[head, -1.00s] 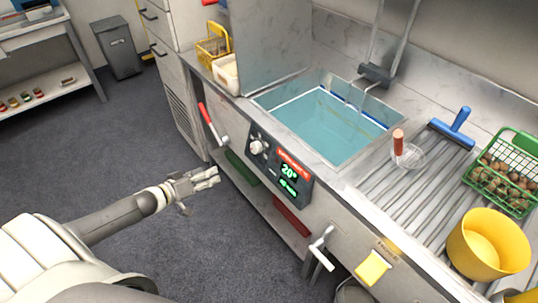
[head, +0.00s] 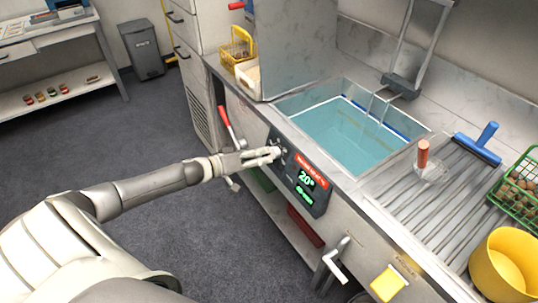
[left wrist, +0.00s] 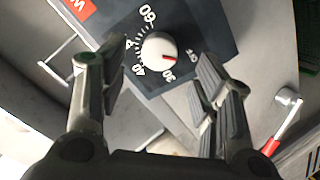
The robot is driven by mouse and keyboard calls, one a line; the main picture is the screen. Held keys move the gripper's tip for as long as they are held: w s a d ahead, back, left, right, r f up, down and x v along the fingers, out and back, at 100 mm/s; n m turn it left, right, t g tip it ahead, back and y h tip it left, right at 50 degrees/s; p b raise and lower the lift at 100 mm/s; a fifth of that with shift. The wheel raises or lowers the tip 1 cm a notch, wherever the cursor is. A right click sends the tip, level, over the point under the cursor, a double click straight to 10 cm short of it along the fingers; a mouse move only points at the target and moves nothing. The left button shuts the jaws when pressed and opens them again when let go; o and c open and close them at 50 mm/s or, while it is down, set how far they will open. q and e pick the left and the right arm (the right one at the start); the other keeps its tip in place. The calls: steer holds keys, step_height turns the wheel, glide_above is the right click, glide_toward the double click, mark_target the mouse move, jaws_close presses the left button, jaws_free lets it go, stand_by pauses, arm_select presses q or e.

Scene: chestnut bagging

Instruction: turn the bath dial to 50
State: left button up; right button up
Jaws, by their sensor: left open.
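The bath dial is a white round knob (left wrist: 158,48) with a red pointer mark on a dark panel, ringed by white numbers; 60, 40 and 30 are readable in the left wrist view. The red mark points near 30. My left gripper (head: 272,153) is at the panel in the head view and mostly hides the dial there. In the left wrist view the open fingers (left wrist: 160,85) stand on either side of the knob, with visible gaps. The display (head: 306,180) reads 20° in green. My right gripper is not in view.
The water bath (head: 340,135) is set in the steel counter above the panel. A red-handled lever (head: 225,117) is left of the panel, and a white tap-like handle (head: 334,262) is right of it. A yellow bucket (head: 508,262) and green basket (head: 522,190) stand at the right.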

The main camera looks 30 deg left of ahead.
mark_target(271, 154)
arm_select(q)
steer(key=shift+x, duration=2.3)
steer(key=c, duration=1)
